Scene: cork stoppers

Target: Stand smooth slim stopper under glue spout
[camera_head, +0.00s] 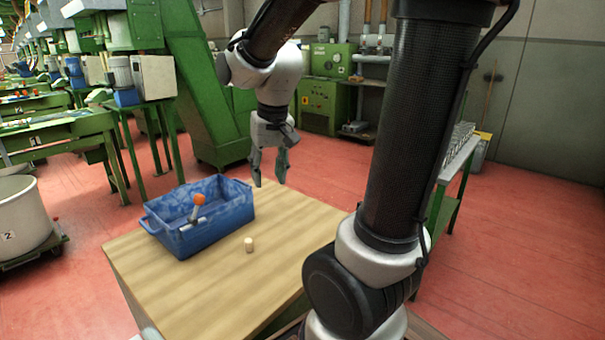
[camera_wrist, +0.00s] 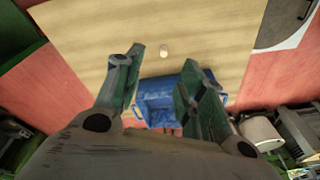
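A small pale stopper (camera_head: 249,245) stands on the wooden table (camera_head: 170,295), just in front of the blue crate's right end. It also shows in the wrist view (camera_wrist: 163,51) as a small light shape, between the fingertips in the picture but well beyond them. My gripper (camera_head: 269,183) is open and empty, above and behind the stopper, by the table's far edge. In the wrist view my gripper (camera_wrist: 163,60) has its two fingers wide apart. An orange ball on a grey fitting (camera_head: 198,199) shows at the blue crate; I cannot tell whether it is the glue spout.
The table's front and left are clear.

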